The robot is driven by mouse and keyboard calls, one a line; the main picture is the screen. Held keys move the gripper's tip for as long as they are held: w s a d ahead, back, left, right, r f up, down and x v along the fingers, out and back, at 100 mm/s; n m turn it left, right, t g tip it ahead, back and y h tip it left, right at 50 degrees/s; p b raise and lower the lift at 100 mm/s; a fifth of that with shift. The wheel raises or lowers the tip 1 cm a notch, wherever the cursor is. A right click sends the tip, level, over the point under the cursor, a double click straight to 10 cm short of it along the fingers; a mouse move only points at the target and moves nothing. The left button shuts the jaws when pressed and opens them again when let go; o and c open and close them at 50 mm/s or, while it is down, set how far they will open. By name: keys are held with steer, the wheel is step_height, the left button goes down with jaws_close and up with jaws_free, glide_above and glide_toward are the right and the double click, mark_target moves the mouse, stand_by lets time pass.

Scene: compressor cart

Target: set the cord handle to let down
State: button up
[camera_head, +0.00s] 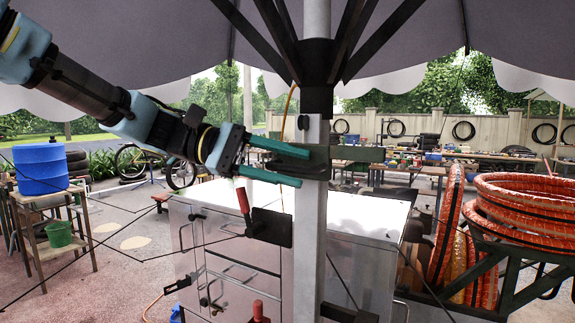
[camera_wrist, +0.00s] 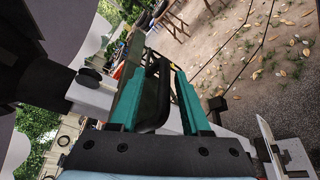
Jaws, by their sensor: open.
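A grey pole (camera_head: 312,215) carries a dark green flat bar (camera_head: 357,154) that sticks out to the right. My gripper (camera_head: 303,168) is open at the bar's left end, in front of the pole. In the wrist view, a black bent handle (camera_wrist: 163,92) lies between the two teal fingers of my gripper (camera_wrist: 163,80), with no clear grip on it. The bar runs beside the left finger there. Lower on the pole, a black plate (camera_head: 272,227) holds a red-gripped lever (camera_head: 243,200) pointing up. I cannot tell for sure which of these is the cord handle.
A white metal cabinet (camera_head: 360,212) stands behind the pole. Orange hose coils (camera_head: 530,190) on a rack are at the right, and a blue drum (camera_head: 42,168) on a wooden stand is at the left. Umbrella ribs (camera_head: 255,35) spread overhead. Ground at the left is mostly clear.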

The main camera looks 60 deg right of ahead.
steer(key=b+v, duration=0.4)
steer(key=v, duration=0.6)
steer(key=shift+w+a, duration=0.2)
steer(key=shift+w, duration=0.2)
steer(key=w+a+f+n+t, duration=0.25)
steer(key=w+a+f, duration=0.25)
steer(key=f, duration=0.3)
steer(key=w+a+f+n+t, duration=0.1)
steer(key=w+a+f+t, duration=0.35)
steer(key=f, duration=0.35)
steer(key=w+a+f+n+t, duration=0.2)
steer(key=w+a+f+t, duration=0.1)
steer(key=w+a+f, duration=0.4)
steer(key=w+a+f+t+y, duration=0.1)
steer(key=a+f, duration=0.4)
steer(key=a, duration=0.9)
steer(key=w+a+f+t+y+b, duration=0.1)
steer(key=a+f+t+y, duration=0.3)
steer(key=a, duration=1.1)
step_height(320, 180, down, 3)
steer(key=shift+w+a+r+n+t, duration=0.25)
steer(key=shift+a+n+t, duration=0.1)
steer(key=shift+t, duration=0.15)
steer(key=shift+c, duration=0.2)
